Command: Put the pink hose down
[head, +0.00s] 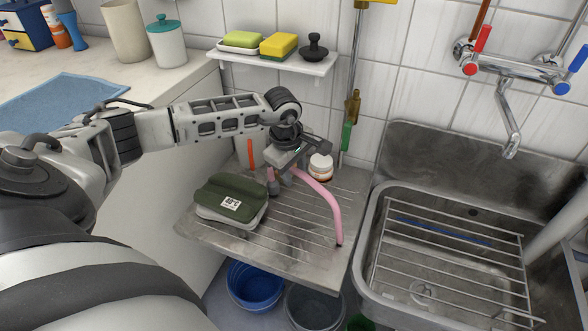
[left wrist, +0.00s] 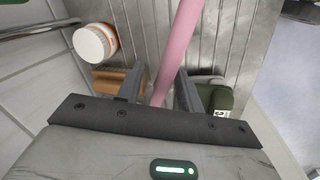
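The pink hose (head: 326,200) runs over the ribbed metal drainboard (head: 290,248) in the head view. Its lower right end appears to meet the board near the front right; its upper end is at my left gripper. My left gripper (head: 284,178) is low over the back of the drainboard. In the left wrist view the hose (left wrist: 174,52) passes between the two fingers (left wrist: 161,72), with a gap visible on either side, so the gripper looks open around it. Whether the hose's upper end rests on the board is hidden. My right gripper is not in view.
A white-lidded jar (head: 321,164) stands just behind the hose. A sink (head: 365,245) with a wire rack is at right. A shelf (head: 275,63) hangs above; a blue bucket (head: 254,290) stands below.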

